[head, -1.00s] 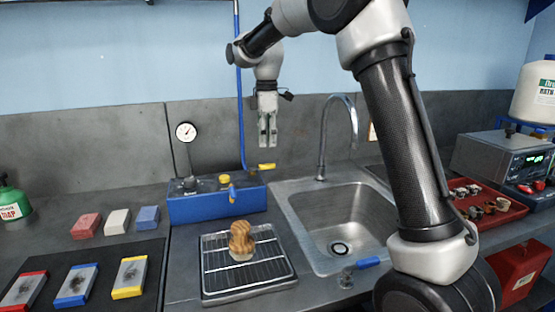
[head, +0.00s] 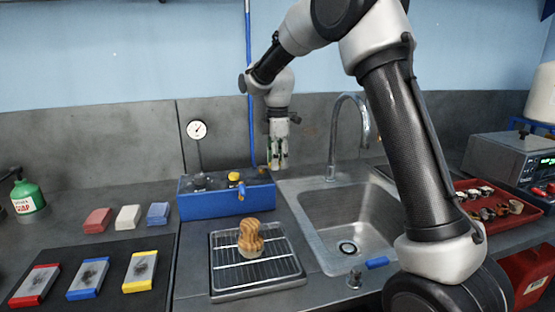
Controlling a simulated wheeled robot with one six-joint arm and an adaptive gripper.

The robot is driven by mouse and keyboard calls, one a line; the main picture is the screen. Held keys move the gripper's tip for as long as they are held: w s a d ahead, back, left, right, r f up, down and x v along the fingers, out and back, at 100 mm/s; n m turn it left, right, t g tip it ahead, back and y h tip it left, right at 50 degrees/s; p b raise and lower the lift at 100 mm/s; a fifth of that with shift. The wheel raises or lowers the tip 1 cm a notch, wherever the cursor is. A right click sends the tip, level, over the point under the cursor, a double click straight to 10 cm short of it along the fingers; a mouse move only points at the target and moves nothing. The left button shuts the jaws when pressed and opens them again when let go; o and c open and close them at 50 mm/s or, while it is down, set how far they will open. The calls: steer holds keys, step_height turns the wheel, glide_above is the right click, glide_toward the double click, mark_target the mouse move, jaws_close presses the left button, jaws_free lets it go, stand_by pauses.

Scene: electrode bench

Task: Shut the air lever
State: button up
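A blue box (head: 226,201) stands against the back wall, with a blue hose (head: 249,90) running down to its right end. A small yellow lever (head: 263,170) shows at the foot of the hose; my gripper hides much of it. The frame has no labels that tell which one is for air. My gripper (head: 278,167) points down at the box's back right, over the hose-side lever. I cannot tell whether it touches the lever, or how far its fingers are apart.
A sink (head: 318,247) with a tall faucet (head: 333,130) is to the right of my gripper. A blue-handled valve (head: 377,263) is at its front. A gauge (head: 197,130) stands behind the box. A wooden-handled brush (head: 251,238) rests on the rack (head: 226,286) in front.

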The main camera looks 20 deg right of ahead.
steer(key=shift+c, duration=0.3)
jaws_close()
steer(key=shift+s+m, duration=0.15)
steer(key=shift+m, duration=0.15)
steer(key=s+a+m, duration=0.1)
steer(key=m, duration=0.3)
steer(key=s+a+m, duration=0.1)
steer(key=s+m, duration=0.1)
steer(key=m, duration=0.2)
steer(key=s+a+m, duration=0.1)
steer(key=m, duration=0.3)
steer(key=shift+s, duration=0.2)
steer(key=shift+s+a+m, duration=0.1)
steer(key=shift+a+m, duration=0.25)
steer(key=shift+m, duration=0.55)
steer(key=shift+s+a+m, duration=0.1)
steer(key=shift+a+m, duration=0.3)
steer(key=shift+m, duration=0.5)
steer(key=shift+a+m, duration=0.35)
steer(key=shift+m, duration=0.55)
